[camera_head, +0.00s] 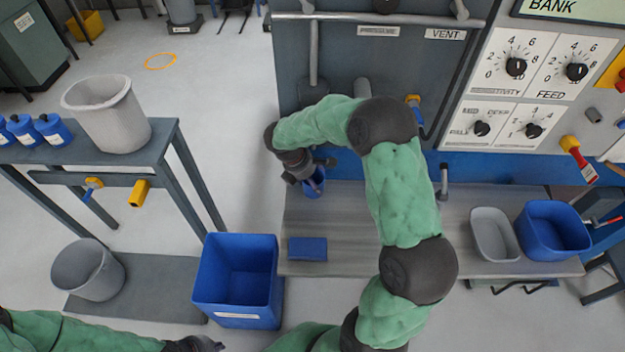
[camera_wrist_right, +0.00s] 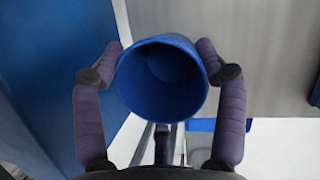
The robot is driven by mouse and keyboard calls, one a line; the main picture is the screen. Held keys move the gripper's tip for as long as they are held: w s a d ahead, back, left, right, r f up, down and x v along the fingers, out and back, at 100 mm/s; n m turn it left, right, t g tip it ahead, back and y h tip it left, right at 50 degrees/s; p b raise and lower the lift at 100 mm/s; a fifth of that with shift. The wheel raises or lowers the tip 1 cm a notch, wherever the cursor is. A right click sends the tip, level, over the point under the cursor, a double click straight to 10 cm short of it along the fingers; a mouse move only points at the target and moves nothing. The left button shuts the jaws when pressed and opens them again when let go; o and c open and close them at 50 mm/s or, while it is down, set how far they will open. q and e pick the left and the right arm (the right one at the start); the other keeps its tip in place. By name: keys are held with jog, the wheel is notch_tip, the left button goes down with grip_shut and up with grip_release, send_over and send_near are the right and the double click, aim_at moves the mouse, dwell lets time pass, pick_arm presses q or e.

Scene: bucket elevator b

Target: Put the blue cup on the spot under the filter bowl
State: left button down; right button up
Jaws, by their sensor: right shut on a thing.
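The blue cup (camera_head: 314,184) is at the left end of the grey bench (camera_head: 345,235), partly covered by my right gripper (camera_head: 308,178). In the right wrist view the cup (camera_wrist_right: 162,80) has its open mouth towards the camera and looks empty. The two fingers of my right gripper (camera_wrist_right: 160,75) are on either side of it, shut on it. Whether the cup touches the bench cannot be told. I cannot make out the filter bowl or the spot under it for sure; my right arm covers part of the panel. My left gripper (camera_head: 205,344) is at the bottom edge, partly cut off.
A flat blue pad (camera_head: 307,249) lies on the bench's front left. A grey tub (camera_head: 494,234) and a blue tub (camera_head: 553,230) stand at its right. A blue bin (camera_head: 237,281) stands left of the bench. The control panel (camera_head: 540,75) rises behind.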

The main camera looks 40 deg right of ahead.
jog(key=o, duration=1.1)
jog(key=shift+f, duration=0.1)
jog(key=shift+o, duration=0.2)
jog(key=s+p+v, duration=0.1)
jog(key=p+v, duration=0.1)
jog(key=v, duration=0.4)
jog(key=w+a+p, duration=0.2)
jog(key=w+a, duration=0.2)
jog(key=a, duration=0.7)
jog(key=shift+w+f, duration=0.25)
jog(key=shift+f, duration=0.1)
jog(key=shift+a, duration=0.15)
